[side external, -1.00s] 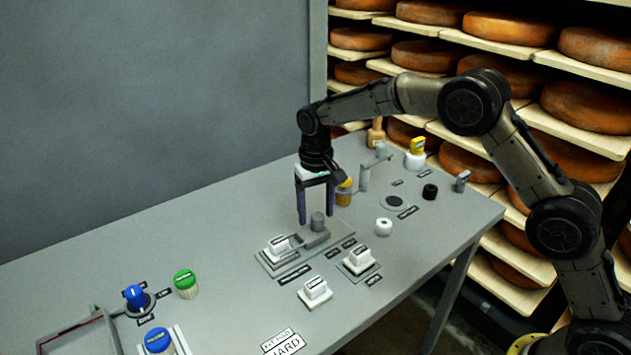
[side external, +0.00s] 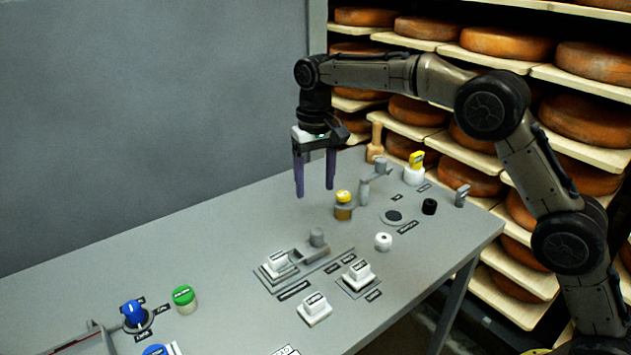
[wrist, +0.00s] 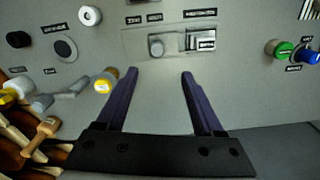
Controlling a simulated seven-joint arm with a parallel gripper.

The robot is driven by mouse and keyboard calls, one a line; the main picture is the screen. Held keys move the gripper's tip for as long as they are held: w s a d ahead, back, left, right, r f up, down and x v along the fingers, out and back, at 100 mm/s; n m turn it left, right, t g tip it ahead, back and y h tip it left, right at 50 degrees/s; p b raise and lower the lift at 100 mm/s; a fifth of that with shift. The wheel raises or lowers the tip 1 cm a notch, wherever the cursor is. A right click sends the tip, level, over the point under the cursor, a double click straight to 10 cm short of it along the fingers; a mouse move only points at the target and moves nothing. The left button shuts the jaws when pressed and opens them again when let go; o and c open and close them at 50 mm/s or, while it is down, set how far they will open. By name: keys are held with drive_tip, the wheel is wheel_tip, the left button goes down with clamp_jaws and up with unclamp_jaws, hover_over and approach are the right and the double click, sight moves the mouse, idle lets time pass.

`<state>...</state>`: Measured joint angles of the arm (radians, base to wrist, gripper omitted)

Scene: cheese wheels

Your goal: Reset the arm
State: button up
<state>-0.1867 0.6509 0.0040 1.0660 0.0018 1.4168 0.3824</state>
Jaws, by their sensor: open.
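My gripper (side external: 315,192) is raised above the far part of the grey table (side external: 230,228), its two purple fingers pointing down. It is open, with nothing between the fingers. The wrist view also shows my gripper (wrist: 156,74) with its fingers spread apart over bare table. The grey fixture plate (side external: 300,272), with a white labelled block (side external: 277,262) and a grey knob (side external: 317,238), lies nearer the camera than my gripper. The fingers are clear of every object.
A yellow-capped jar (side external: 343,205), a grey post with an arm (side external: 366,188) and a wooden mallet-like piece (side external: 375,145) stand right of my gripper. White blocks (side external: 315,308), a green-capped jar (side external: 184,298) and a blue knob (side external: 133,312) are nearer. Cheese shelves (side external: 480,130) stand behind.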

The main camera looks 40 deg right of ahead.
drive_tip(key=s+d+r+t, duration=0.1)
drive_tip(key=s+d+r, duration=0.15)
drive_tip(key=r, duration=0.35)
drive_tip(key=s+d+r+t, duration=0.1)
drive_tip(key=s+r, duration=0.2)
drive_tip(key=r, duration=0.3)
drive_tip(key=s+d+r+t, duration=0.1)
drive_tip(key=s+d+r, duration=0.1)
drive_tip(key=s, duration=0.4)
drive_tip(key=s+d+r+t, duration=0.1)
drive_tip(key=s+d+r, duration=0.15)
drive_tip(key=s, duration=0.45)
drive_tip(key=s+d+f+t, duration=0.15)
drive_tip(key=s+f, duration=0.25)
drive_tip(key=s, duration=0.8)
drive_tip(key=s+f+n, duration=0.2)
drive_tip(key=s+f, duration=0.4)
drive_tip(key=f, duration=0.3)
drive_tip(key=shift+d+f, duration=0.2)
drive_tip(key=shift+d, duration=0.1)
